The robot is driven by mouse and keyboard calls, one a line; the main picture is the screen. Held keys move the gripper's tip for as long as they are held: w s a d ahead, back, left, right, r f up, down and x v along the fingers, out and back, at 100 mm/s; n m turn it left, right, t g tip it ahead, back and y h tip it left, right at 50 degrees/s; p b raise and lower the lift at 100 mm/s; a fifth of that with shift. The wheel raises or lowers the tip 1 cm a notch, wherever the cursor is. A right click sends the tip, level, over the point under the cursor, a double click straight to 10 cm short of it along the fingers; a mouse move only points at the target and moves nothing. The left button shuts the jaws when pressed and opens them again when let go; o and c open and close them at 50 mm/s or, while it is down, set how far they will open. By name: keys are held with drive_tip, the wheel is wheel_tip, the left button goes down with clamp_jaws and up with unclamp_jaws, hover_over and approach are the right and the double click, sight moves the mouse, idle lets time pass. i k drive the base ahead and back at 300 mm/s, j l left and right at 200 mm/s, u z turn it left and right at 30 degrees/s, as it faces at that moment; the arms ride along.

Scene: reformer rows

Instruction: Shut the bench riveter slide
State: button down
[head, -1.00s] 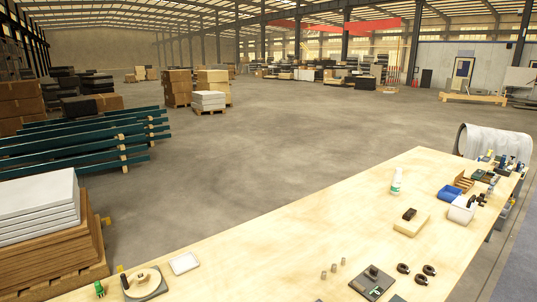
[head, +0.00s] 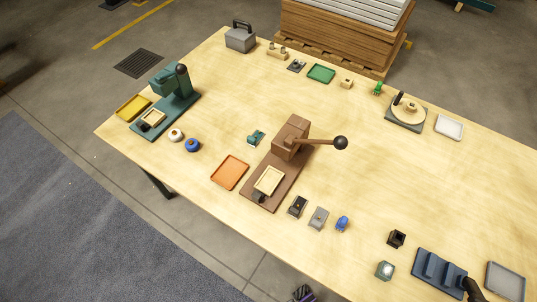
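Two bench machines with slides stand on the table in the head view, and I cannot tell for certain which is the bench riveter. The brown machine (head: 291,138) has a side lever ending in a black ball. Its cream tray-like slide (head: 268,181) lies out in front of the body on the brown base, with a dark handle (head: 258,197) at its near end. The teal machine (head: 165,83) at the left has a black knob on top. Its smaller cream slide (head: 153,117) lies on the front of its base.
An orange tray (head: 230,173) lies beside the brown base, and several small blocks lie on its right. A blue slotted fixture (head: 438,272) and grey tray (head: 505,281) are at the lower right. Bare wooden tabletop (head: 390,180) lies between. Open floor runs along the near edge.

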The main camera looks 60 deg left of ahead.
sight(270, 179)
drive_tip(key=u, duration=2.25)
